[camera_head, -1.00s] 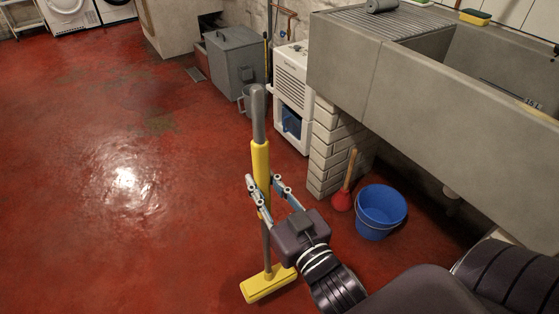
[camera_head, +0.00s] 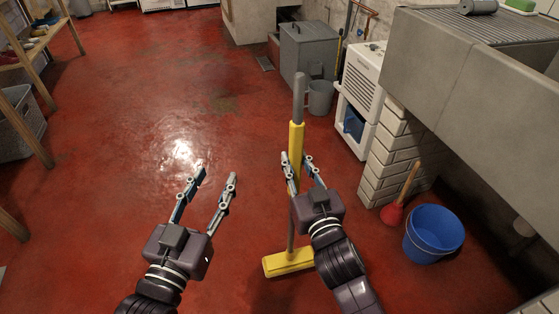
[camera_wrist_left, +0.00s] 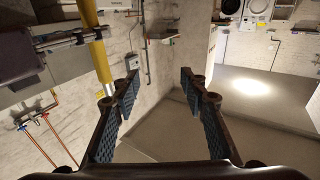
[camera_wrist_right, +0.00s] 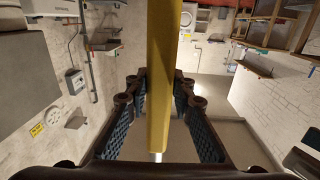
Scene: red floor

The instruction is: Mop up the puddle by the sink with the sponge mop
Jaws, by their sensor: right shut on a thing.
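The sponge mop has a grey-tipped yellow handle (camera_head: 296,140) and a flat yellow head (camera_head: 288,263). It stands nearly upright, its head at floor level. My right gripper (camera_head: 297,160) is shut on the yellow part of the handle, which also runs between its fingers in the right wrist view (camera_wrist_right: 160,75). My left gripper (camera_head: 216,174) is open and empty, left of the mop. Its spread fingers show in the left wrist view (camera_wrist_left: 160,80). The concrete sink (camera_head: 450,80) is at upper right. A shiny patch (camera_head: 180,152) lies on the floor; I cannot tell puddle from glare.
A blue bucket (camera_head: 433,235) and a red plunger (camera_head: 392,214) stand right of the mop, by a white brick pier (camera_head: 395,155). A white appliance (camera_head: 362,90), grey bin (camera_head: 310,55) and grey bucket (camera_head: 320,98) stand behind. Wooden shelving (camera_head: 28,80) is at left. The floor between is open.

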